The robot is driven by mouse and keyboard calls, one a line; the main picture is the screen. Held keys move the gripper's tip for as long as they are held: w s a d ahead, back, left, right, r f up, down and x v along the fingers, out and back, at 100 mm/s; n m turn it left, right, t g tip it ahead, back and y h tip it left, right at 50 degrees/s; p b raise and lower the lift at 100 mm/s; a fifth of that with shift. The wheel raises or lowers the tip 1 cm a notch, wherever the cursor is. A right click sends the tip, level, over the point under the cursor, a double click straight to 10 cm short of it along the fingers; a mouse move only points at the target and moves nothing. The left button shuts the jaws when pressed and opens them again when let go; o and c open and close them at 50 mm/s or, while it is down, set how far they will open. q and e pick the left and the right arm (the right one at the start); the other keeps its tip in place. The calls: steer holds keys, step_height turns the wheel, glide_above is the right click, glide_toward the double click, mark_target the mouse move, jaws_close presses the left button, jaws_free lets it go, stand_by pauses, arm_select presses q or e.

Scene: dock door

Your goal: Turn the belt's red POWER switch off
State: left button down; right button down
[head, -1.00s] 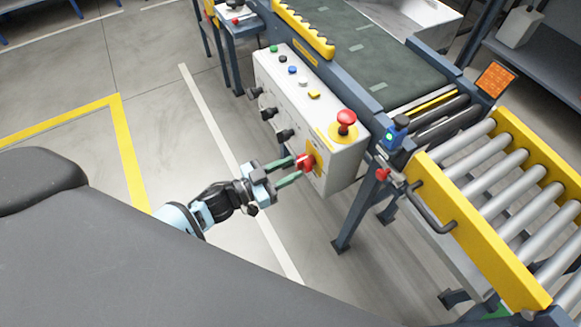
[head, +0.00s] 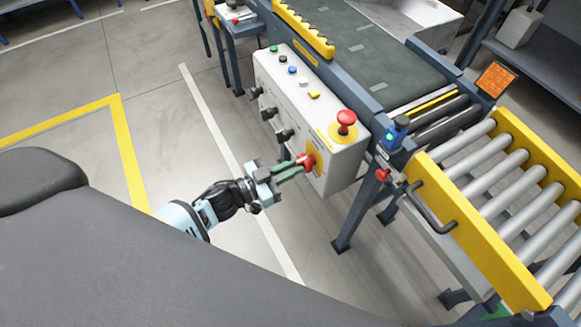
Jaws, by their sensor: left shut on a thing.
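The red POWER switch (head: 307,161) sits on a yellow plate (head: 318,158) low on the front face of the white control box (head: 335,181). My left gripper (head: 299,167) reaches it from the left and is shut on it, with the green fingers drawn together at the red handle. The fingers hide part of the handle, so its exact angle is hard to tell. My right gripper is not in view.
A red mushroom button (head: 346,118) stands on top of the box, with several small coloured buttons behind it. Black knobs (head: 285,135) stick out of the front face. The conveyor belt (head: 385,55) runs behind, and a yellow-sided roller section (head: 480,240) stands at right. Floor left of the box is clear.

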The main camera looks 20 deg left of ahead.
arm_select(q)
steer(key=shift+s+d+f+m+b, duration=0.1)
steer(key=shift+m+b, duration=0.55)
steer(key=shift+m, duration=2.3)
steer(key=shift+s+d+f+m+b, duration=0.1)
steer(key=shift+m+b, duration=0.55)
steer(key=shift+m, duration=2.25)
steer(key=shift+f+m+b, duration=0.1)
steer(key=shift+m+b, duration=0.55)
steer(key=shift+m, duration=2.3)
steer(key=c, duration=1.5)
jaws_free()
steer(key=shift+o, duration=0.2)
